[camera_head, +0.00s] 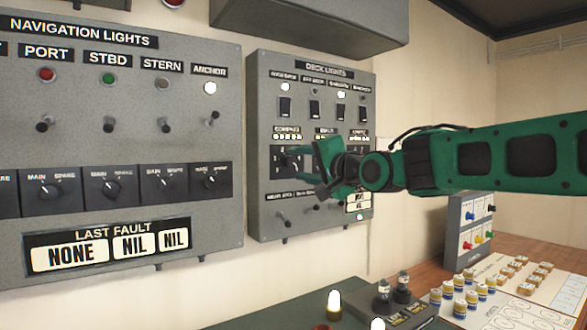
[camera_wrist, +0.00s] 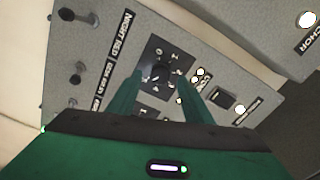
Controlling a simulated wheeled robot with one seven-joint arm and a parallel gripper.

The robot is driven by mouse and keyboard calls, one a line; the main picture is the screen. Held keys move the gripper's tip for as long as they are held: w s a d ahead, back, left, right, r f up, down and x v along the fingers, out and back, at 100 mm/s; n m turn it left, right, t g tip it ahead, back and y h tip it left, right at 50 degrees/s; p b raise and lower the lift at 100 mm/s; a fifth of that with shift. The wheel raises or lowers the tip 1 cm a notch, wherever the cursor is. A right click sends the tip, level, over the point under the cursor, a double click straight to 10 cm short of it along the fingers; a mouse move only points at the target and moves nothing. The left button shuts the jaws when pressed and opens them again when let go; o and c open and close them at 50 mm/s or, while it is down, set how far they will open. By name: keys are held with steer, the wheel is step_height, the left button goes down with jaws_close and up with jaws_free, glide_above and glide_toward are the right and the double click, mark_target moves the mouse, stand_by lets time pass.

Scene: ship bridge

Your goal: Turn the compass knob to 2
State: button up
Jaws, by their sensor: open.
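The compass knob is a black rotary knob on a dark square plate under the "COMPASS" label on the deck lights panel. In the head view the knob (camera_head: 288,161) sits just left of my gripper (camera_head: 318,162), whose green fingers reach toward the panel and partly cover its right side. In the wrist view the knob (camera_wrist: 158,72) lies between the two finger tips of my gripper (camera_wrist: 160,84). The fingers are open, one on each side. I cannot tell whether they touch it. Small white marks surround the knob, but its setting is too small to read.
The deck lights panel (camera_head: 258,190) has rocker switches above the knob and toggle levers below it. The navigation lights panel (camera_head: 225,130) is to the left. A console desk (camera_head: 290,318) with lit lamps, and a switch box (camera_head: 458,225), stand below. Open space lies before the panels.

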mark_target(290, 162)
steer(key=shift+x, duration=1.25)
